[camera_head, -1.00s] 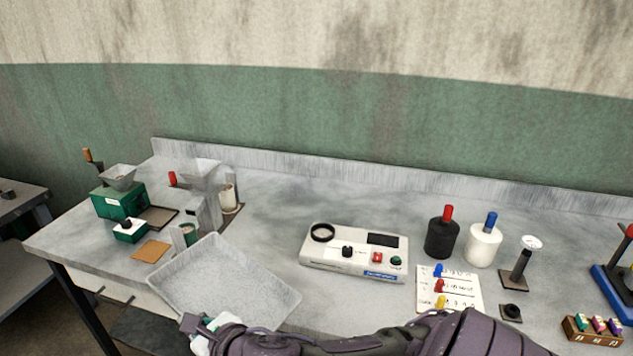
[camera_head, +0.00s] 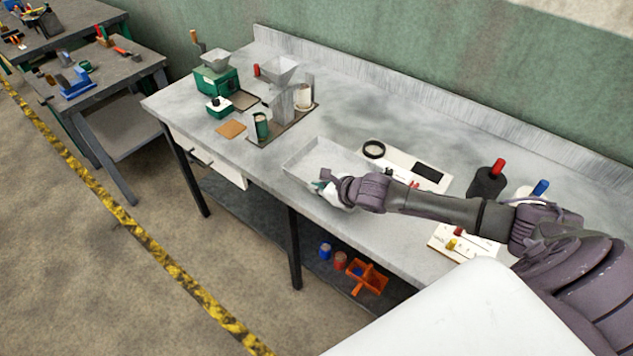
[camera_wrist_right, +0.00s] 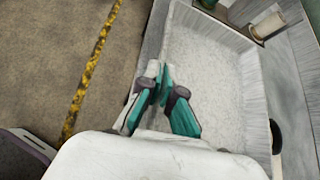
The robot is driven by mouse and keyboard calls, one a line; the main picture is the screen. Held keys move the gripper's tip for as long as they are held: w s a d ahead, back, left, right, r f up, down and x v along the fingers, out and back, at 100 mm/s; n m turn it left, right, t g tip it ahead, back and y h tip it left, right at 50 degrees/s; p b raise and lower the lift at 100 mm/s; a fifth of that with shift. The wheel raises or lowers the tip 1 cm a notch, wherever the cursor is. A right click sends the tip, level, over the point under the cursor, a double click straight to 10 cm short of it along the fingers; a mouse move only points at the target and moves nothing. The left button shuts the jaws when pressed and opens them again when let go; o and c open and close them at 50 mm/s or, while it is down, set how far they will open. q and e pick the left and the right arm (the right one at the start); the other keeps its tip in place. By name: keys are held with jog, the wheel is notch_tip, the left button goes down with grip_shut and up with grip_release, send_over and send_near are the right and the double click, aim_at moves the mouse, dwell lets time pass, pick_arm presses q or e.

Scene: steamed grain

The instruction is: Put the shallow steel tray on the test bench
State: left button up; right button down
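The shallow steel tray (camera_head: 318,154) is grey, rectangular and empty, at the front edge of the test bench (camera_head: 225,150) in the head view. I cannot tell whether its base touches the bench top. My right gripper (camera_head: 324,188) is at the tray's near side, its arm reaching in from the right and hiding part of the tray. In the right wrist view the tray (camera_wrist_right: 215,85) lies to the right, and the gripper fingers (camera_wrist_right: 163,84) are closed together on its rim, one finger inside. My left gripper is not in view.
Left of the tray stand a grey hopper device (camera_head: 283,95) and a green mill (camera_head: 216,80). Black (camera_head: 487,182) and white canisters stand farther right. Below is a shelf with an orange caddy (camera_head: 367,277).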

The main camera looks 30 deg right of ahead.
notch_tip(320, 180, down, 4)
jog(key=b, duration=0.3)
jog(key=shift+a+r, duration=0.1)
jog(key=shift+r, duration=0.1)
notch_tip(320, 180, down, 2)
jog(key=shift+f+b, duration=0.2)
jog(key=shift+b, duration=0.9)
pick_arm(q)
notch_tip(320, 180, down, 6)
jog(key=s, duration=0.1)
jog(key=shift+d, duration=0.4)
pick_arm(e)
jog(key=shift+f, duration=0.1)
pick_arm(q)
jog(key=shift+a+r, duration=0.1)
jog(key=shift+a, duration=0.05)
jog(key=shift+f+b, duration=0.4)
jog(key=shift+b, duration=0.1)
pick_arm(e)
jog(key=shift+f, duration=0.5)
jog(key=c, duration=1.8)
grip_release()
jog(key=shift+c, duration=0.2)
